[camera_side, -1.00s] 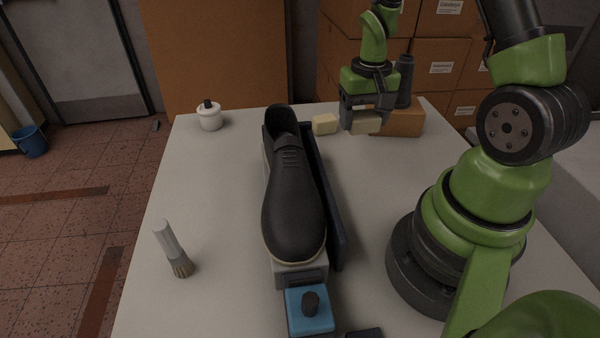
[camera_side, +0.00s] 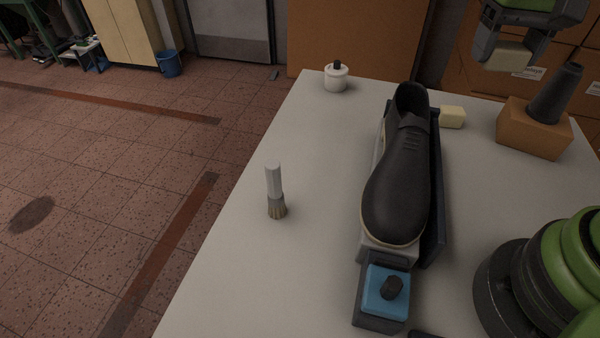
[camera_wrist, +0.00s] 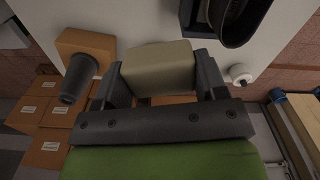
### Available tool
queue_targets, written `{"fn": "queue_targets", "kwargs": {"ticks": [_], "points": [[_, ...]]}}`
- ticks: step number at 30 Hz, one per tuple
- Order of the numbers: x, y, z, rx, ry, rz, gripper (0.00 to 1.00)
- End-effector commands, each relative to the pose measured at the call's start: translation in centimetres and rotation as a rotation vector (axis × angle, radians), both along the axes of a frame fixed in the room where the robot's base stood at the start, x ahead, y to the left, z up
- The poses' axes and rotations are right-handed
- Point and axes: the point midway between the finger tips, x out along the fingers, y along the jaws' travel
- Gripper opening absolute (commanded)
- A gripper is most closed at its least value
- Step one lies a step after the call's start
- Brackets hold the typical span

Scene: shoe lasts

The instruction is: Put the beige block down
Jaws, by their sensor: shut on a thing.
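The beige block (camera_side: 508,55) is held between the two fingers of my gripper (camera_side: 508,52) at the top right of the side view, in the air above the back of the table. In the wrist view the beige block (camera_wrist: 158,68) fills the space between the fingers of my gripper (camera_wrist: 160,78), which touch its two sides. Its underside and what lies directly below it are hidden in the wrist view. The white table (camera_side: 300,200) lies below, and my gripper is clear of it.
A cream block (camera_side: 452,117) lies on the table beside the black shoe (camera_side: 400,180) on its stand. An orange-brown block (camera_side: 533,130) with a dark cone (camera_side: 557,95) stands at the back right. A white jar (camera_side: 336,78) and a brush (camera_side: 275,190) stand left; table between them is free.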

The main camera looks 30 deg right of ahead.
Motion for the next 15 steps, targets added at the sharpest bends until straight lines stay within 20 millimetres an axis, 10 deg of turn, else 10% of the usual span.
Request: {"fn": "queue_targets", "kwargs": {"ticks": [8, 15], "points": [[5.1, 9.2, 0.2, -0.001, 0.001, 0.325, 0.41], [6.4, 21.6, 0.2, -0.002, 0.002, 0.678, 0.41]]}}
